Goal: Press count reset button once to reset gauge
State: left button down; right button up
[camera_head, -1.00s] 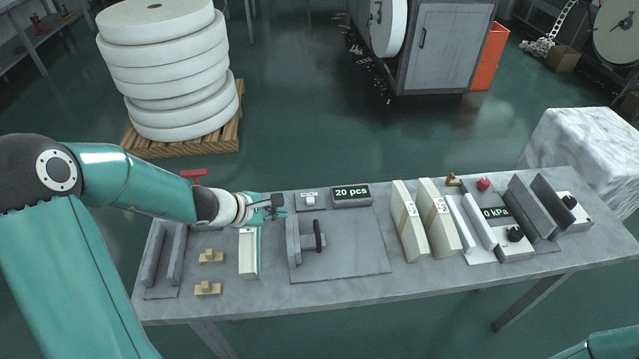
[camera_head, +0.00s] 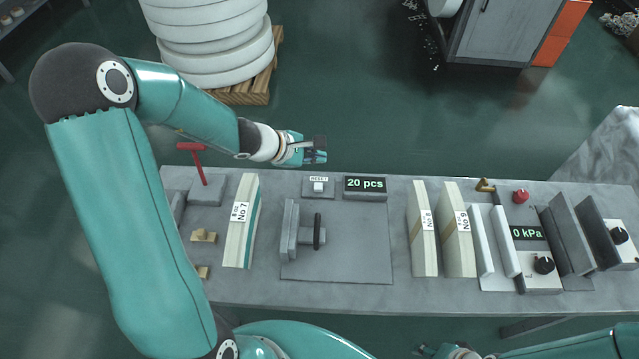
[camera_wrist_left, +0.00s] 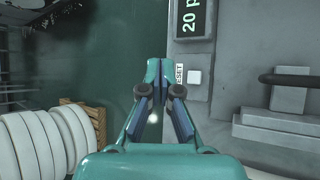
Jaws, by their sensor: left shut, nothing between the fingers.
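The count reset button (camera_head: 318,187) is a small white square on a grey box labelled RESET at the bench's back edge. It also shows in the left wrist view (camera_wrist_left: 194,77), just right of my fingertips. The gauge display (camera_head: 365,184), right of the button, reads "20 pcs" in green; part of it shows in the wrist view (camera_wrist_left: 190,18). My left gripper (camera_head: 320,150) is shut and empty. It appears just beyond the button in the head view, apart from it. My right gripper (camera_head: 425,350) is partly visible at the bottom edge; its jaws are unclear.
A grey fixture with a dark handle (camera_head: 317,232) stands in front of the button. Block No 7 (camera_head: 240,222) and a red T-handle (camera_head: 197,162) are left of it. More pale blocks (camera_head: 424,230) and a 0 kPa panel (camera_head: 528,233) are right.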

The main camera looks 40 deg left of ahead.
aim_at(316, 187)
pick_arm(q)
notch_tip(316, 187, down, 8)
jog(key=b, duration=0.6)
jog(key=shift+f+b, duration=0.1)
jog(key=shift+b, duration=0.3)
jog(key=shift+f+b, duration=0.3)
jog(key=shift+b, duration=0.05)
jog(key=shift+s, duration=0.1)
dwell(0.6)
jog(key=shift+f+b, duration=0.35)
jog(key=shift+b, duration=0.25)
jog(key=shift+f+b, duration=0.5)
jog(key=shift+b, duration=0.1)
dwell(0.5)
jog(key=shift+r, duration=0.15)
dwell(0.3)
jog(key=shift+r+p, duration=0.7)
jog(key=shift+r, duration=0.1)
jog(key=shift+r, duration=0.1)
